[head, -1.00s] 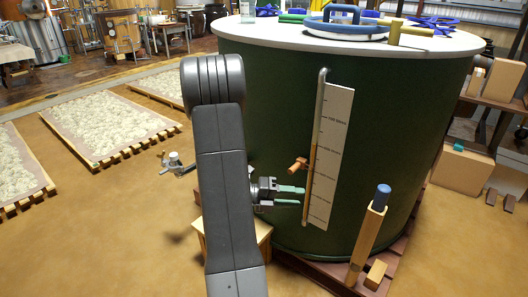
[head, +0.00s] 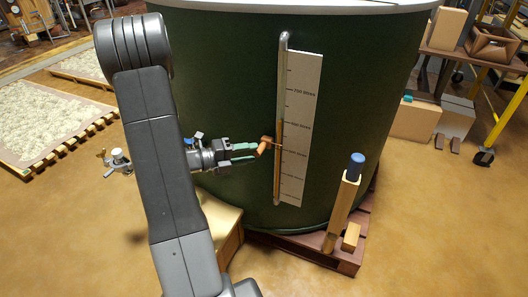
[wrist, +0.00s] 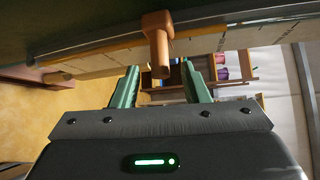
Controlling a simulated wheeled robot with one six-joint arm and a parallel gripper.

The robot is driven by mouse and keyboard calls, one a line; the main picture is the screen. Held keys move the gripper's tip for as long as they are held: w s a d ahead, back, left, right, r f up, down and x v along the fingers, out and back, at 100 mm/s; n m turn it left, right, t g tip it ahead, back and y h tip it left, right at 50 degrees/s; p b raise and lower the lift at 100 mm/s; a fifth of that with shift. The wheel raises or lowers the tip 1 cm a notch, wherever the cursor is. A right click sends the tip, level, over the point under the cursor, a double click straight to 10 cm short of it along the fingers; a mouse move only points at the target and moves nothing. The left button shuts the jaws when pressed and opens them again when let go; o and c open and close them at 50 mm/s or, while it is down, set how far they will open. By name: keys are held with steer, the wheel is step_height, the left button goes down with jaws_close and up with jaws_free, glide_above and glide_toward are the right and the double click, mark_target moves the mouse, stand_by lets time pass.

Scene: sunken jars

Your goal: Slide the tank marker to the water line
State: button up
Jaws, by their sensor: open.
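The orange tank marker (head: 265,145) sits on the sight tube (head: 283,70) at the front of the green tank (head: 220,80). An amber column fills the tube's lower part, and its top (head: 281,120) stands above the marker. A white scale board (head: 300,130) is beside the tube; its small print is hard to read. My gripper (head: 252,150) is open at about the marker's height, its green fingertips close to the knob. In the wrist view the marker's knob (wrist: 158,55) lies between the two open fingers (wrist: 160,80); contact is not clear.
A wooden post with a blue top (head: 346,200) stands on the pallet (head: 345,260) right of the scale. A wooden box (head: 218,225) is below my arm. Shelves and a yellow-framed cart (head: 505,100) stand at the right. Open floor lies in front.

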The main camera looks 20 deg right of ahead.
mark_target(263, 148)
steer(key=d, duration=0.5)
steer(key=shift+s+d+f, duration=0.15)
steer(key=shift+d+f, duration=0.2)
steer(key=shift+f, duration=0.05)
steer(key=shift+c, duration=0.2)
